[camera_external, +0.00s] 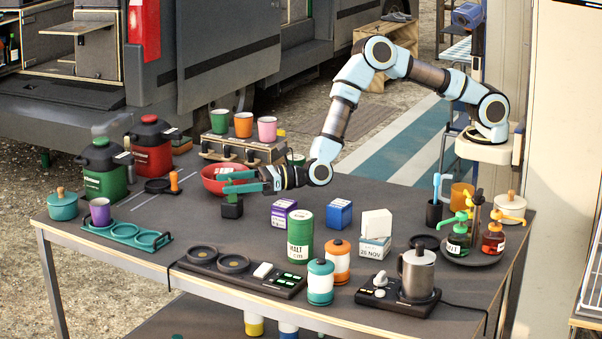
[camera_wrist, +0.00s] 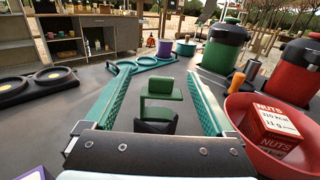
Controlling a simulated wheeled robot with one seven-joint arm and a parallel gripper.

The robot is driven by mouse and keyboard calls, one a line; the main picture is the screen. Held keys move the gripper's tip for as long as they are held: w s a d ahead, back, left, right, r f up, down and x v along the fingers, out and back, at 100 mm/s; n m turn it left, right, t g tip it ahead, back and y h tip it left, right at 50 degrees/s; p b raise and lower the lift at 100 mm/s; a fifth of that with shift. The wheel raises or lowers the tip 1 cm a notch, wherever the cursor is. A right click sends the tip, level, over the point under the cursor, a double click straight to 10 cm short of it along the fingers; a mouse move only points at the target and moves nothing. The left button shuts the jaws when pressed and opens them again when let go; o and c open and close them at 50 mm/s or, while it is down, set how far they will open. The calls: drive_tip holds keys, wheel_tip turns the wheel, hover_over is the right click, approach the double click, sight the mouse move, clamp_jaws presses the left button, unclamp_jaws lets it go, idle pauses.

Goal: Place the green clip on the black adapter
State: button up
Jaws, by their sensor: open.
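The green clip (camera_wrist: 160,88) is a small C-shaped piece with a flat top plate and a lower bar. The black adapter (camera_wrist: 155,127) is a dark block directly under and in front of it, and the clip appears to rest on it. In the external view the black adapter (camera_external: 231,210) stands on the table, with the clip (camera_external: 231,197) on top, partly hidden by my fingers. My gripper (camera_external: 222,182) is open above the adapter. In the wrist view its teal fingers (camera_wrist: 160,75) stand on either side of the clip, with gaps on both sides.
A red bowl (camera_external: 211,186) holding a nuts box (camera_wrist: 275,125) is close beside my right finger in the wrist view. A teal ring holder (camera_external: 120,232) and a purple cup (camera_external: 100,211) lie to the left. A green tin (camera_external: 299,238) and purple box (camera_external: 283,212) stand to the right.

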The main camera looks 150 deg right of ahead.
drive_tip(key=b+v, duration=0.3)
drive_tip(key=v, duration=0.9)
drive_tip(key=shift+r, duration=0.1)
